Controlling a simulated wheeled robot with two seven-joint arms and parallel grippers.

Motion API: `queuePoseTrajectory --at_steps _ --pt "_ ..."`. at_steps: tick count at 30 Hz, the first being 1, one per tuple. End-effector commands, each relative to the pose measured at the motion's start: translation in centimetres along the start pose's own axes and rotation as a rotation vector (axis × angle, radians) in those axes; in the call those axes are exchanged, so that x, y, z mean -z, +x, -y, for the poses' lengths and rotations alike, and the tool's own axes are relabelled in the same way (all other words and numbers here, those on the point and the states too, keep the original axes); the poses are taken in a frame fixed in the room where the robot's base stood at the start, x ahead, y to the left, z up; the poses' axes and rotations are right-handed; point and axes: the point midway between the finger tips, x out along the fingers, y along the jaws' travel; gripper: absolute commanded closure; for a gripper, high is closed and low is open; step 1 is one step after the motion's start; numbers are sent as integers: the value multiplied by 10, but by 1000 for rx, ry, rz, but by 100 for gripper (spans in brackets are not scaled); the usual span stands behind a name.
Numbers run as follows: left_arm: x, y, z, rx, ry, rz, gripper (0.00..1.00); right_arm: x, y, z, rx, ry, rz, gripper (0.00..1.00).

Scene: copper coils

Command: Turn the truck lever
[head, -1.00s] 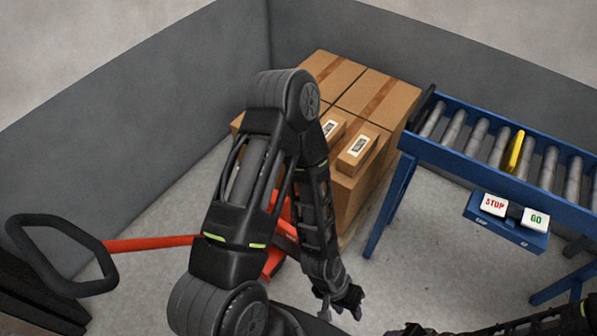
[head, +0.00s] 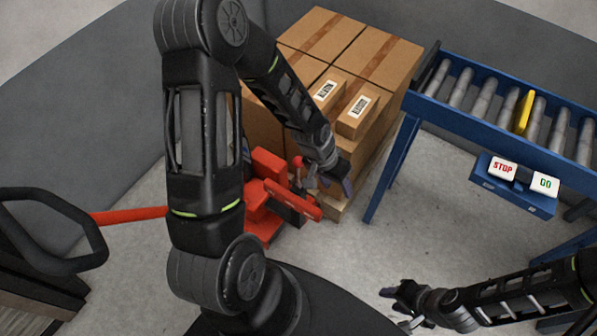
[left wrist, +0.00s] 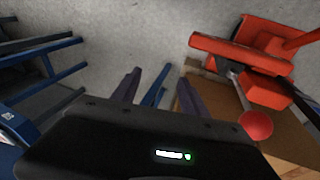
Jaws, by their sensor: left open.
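The red truck (head: 262,200) stands on the floor at the pallet of boxes, and its red handle bar (head: 130,215) reaches left to a black loop grip (head: 95,240). Its lever is a thin grey rod with a round red knob (head: 298,162), clearer in the left wrist view (left wrist: 256,125), where the knob lies right of my fingers. My left gripper (head: 337,186) is open and empty, close to the right of the knob and apart from it. Both its fingers show in the left wrist view (left wrist: 158,92). My right gripper (head: 396,308) is low at the front, fingers apart and empty.
Stacked cardboard boxes (head: 375,55) sit on a wooden pallet (head: 335,208) right behind my left gripper. A blue roller conveyor (head: 410,100) with STOP and GO buttons (head: 515,180) stands at the right. Grey walls close the back. The floor between is clear.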

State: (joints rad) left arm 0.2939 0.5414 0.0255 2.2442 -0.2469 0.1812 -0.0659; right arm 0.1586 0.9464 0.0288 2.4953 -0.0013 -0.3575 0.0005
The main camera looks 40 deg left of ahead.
Motion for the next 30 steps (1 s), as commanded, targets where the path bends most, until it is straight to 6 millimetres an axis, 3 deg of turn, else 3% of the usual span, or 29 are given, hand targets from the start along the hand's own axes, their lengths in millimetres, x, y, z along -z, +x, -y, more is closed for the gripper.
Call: queuePoseTrajectory --at_steps 1,3,6,9,12,23,30 --pt "20 -18 30 45 17 -22 48 0 11 -4 0 0 0 64" --pt "36 -48 61 103 40 -25 48 0 16 -6 0 0 0 64" --pt "44 -88 98 183 71 3 48 0 20 -8 0 -1 -1 64" --pt "20 -90 97 184 112 124 48 0 16 -6 0 -1 -1 64" --pt "9 -95 101 192 130 178 48 0 15 -6 0 -1 -1 64" --pt "6 -94 101 191 133 192 48 0 16 -6 0 -1 -1 64" --pt "2 -73 105 190 133 194 48 0 17 -7 0 -1 -1 64"
